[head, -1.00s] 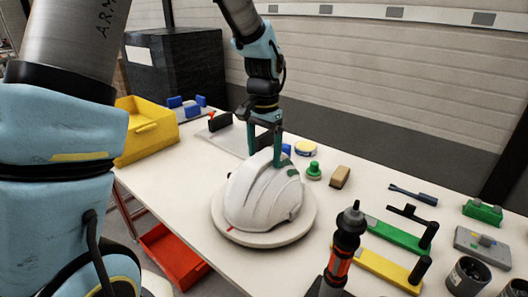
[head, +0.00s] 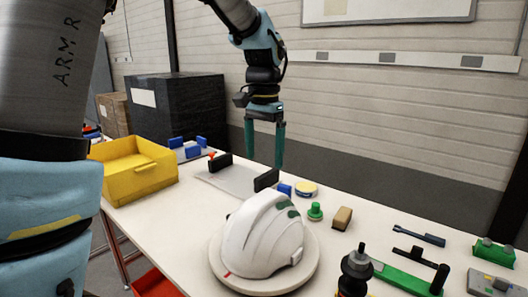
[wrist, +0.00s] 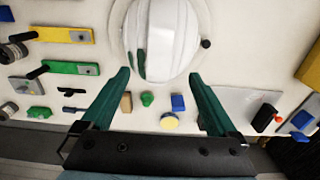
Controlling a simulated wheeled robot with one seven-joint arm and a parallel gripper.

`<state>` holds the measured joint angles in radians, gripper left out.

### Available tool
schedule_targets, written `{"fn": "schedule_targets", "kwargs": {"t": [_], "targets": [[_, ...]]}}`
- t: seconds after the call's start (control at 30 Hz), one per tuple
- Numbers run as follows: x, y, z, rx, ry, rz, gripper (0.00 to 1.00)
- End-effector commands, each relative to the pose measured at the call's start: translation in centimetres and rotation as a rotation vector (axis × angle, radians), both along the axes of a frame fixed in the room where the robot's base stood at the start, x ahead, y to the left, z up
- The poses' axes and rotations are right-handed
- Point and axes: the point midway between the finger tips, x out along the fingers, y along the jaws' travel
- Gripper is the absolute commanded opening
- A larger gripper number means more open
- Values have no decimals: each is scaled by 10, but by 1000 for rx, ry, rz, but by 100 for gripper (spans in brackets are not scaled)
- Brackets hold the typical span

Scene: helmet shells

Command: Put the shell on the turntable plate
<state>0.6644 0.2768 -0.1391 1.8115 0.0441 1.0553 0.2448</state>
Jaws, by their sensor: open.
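The white helmet shell (head: 262,236) sits on the round pale turntable plate (head: 225,278) near the front of the table. It looks upright, and a rim of the plate shows around it. In the wrist view the shell (wrist: 165,35) is at the top centre, ahead of the fingertips, with dark green patches on its near side. My gripper (head: 279,168) is above and behind the shell in the head view, apart from it. Its two green fingers (wrist: 158,75) are spread with nothing between them.
A yellow bin (head: 135,172) stands at the left. A grey plate with black blocks (head: 235,178) lies behind the shell. A green knob (head: 315,211), a tan block (head: 342,218) and a yellow-topped disc (head: 306,188) lie right of it. Tools and fixtures crowd the right side.

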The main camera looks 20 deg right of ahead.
Motion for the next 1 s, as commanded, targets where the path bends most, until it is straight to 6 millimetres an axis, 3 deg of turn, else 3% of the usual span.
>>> {"fn": "schedule_targets", "kwargs": {"t": [0.27,0.37,0.47,0.57,0.6,0.73,0.83,1.0], "targets": [[0,0,11,-1,0,1,94],[5,14,6,-1,-2,39,94],[17,59,-13,-11,-14,166,94],[23,129,-42,-27,-35,367,94],[21,158,-53,-34,-46,454,94],[0,237,-85,-59,-80,711,94],[-21,276,-102,-72,-100,856,94],[-39,302,-114,-83,-118,964,94]]}}
